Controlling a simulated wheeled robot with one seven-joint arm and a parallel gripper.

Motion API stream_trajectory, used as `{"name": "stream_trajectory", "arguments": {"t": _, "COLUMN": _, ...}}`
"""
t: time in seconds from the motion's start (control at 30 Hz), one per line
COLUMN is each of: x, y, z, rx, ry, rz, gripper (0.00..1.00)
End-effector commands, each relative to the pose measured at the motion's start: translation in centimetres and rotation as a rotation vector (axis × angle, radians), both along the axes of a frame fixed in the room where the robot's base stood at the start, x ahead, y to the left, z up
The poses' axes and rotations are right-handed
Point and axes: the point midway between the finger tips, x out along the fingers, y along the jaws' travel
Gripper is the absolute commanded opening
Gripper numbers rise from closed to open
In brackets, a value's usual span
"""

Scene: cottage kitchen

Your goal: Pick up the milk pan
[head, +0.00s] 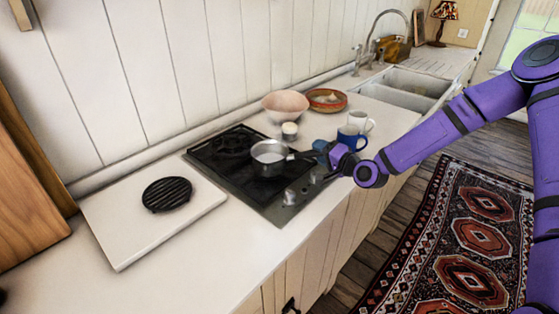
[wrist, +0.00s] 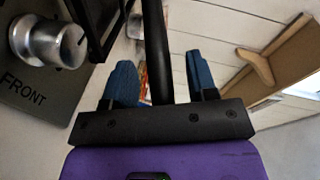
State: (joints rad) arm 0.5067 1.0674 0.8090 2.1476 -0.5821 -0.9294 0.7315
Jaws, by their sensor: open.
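The milk pan (head: 268,153) is a small metal saucepan standing upright on the dark hob (head: 212,163). Its dark handle points right, toward my gripper (head: 322,150). In the wrist view, the black handle (wrist: 156,50) runs between my two blue fingers. My gripper (wrist: 160,78) is open, with a gap showing on each side of the handle. The fingers do not appear to touch it. The pan's bowl is not clearly seen in the wrist view.
A blue mug (head: 350,138) and a white mug (head: 360,121) stand close behind my gripper. A pink bowl (head: 286,104), a reddish bowl (head: 327,99) and a small white cup (head: 289,130) stand behind the pan. A black trivet (head: 167,194) lies on a white board (head: 120,235) at left.

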Motion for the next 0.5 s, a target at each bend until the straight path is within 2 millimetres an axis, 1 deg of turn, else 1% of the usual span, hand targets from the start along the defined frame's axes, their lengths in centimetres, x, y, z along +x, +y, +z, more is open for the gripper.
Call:
{"name": "stream_trajectory", "arguments": {"t": 0.23, "x": 0.16, "y": 0.12, "z": -0.01, "rx": -0.001, "ry": -0.001, "rz": 0.000, "gripper": 0.53}}
{"name": "stream_trajectory", "arguments": {"t": 0.27, "x": 0.16, "y": 0.12, "z": -0.01, "rx": -0.001, "ry": -0.001, "rz": 0.000, "gripper": 0.48}}
{"name": "stream_trajectory", "arguments": {"t": 0.3, "x": 0.16, "y": 0.12, "z": 0.00, "rx": -0.001, "ry": -0.001, "rz": 0.000, "gripper": 0.39}}
{"name": "stream_trajectory", "arguments": {"t": 0.37, "x": 0.15, "y": 0.12, "z": 0.00, "rx": -0.001, "ry": -0.001, "rz": 0.000, "gripper": 0.25}}
{"name": "stream_trajectory", "arguments": {"t": 0.4, "x": 0.15, "y": 0.12, "z": 0.00, "rx": -0.001, "ry": -0.001, "rz": 0.000, "gripper": 0.16}}
{"name": "stream_trajectory", "arguments": {"t": 0.47, "x": 0.15, "y": 0.11, "z": 0.00, "rx": -0.001, "ry": -0.001, "rz": 0.000, "gripper": 0.02}}
{"name": "stream_trajectory", "arguments": {"t": 0.5, "x": 0.15, "y": 0.11, "z": 0.00, "rx": -0.001, "ry": -0.001, "rz": 0.000, "gripper": 0.00}}
